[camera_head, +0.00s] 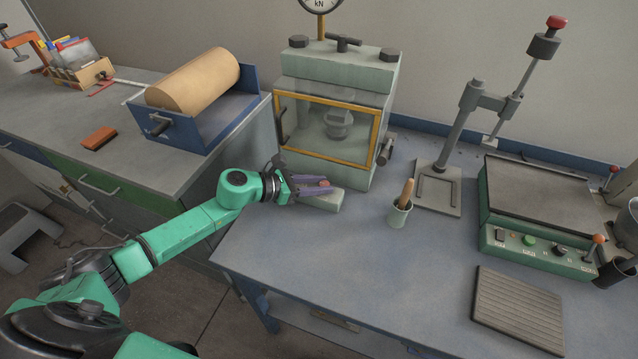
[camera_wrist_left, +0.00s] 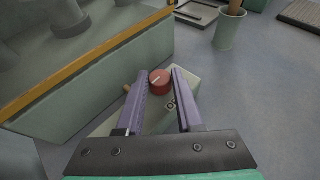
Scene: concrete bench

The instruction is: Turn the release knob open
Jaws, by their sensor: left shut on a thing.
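The release knob is a small red cap with a pale line on its top; it shows in the left wrist view (camera_wrist_left: 159,82) and in the head view (camera_head: 325,184). It sits on a pale green block (camera_head: 322,203) at the front foot of the press (camera_head: 336,75). My left gripper (camera_head: 322,183) reaches in from the left, and its two purple fingers, also seen in the left wrist view (camera_wrist_left: 160,88), are shut on the knob, one on each side. The knob's lower part is hidden. My right gripper is not in view.
The press has a yellow-framed window (camera_head: 327,130) close behind the knob. A cup with a wooden-handled tool (camera_head: 399,213) stands to the right, before a lever stand (camera_head: 437,190). A hot-plate unit (camera_head: 540,215) and ribbed mat (camera_head: 517,311) lie farther right. The bench front is clear.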

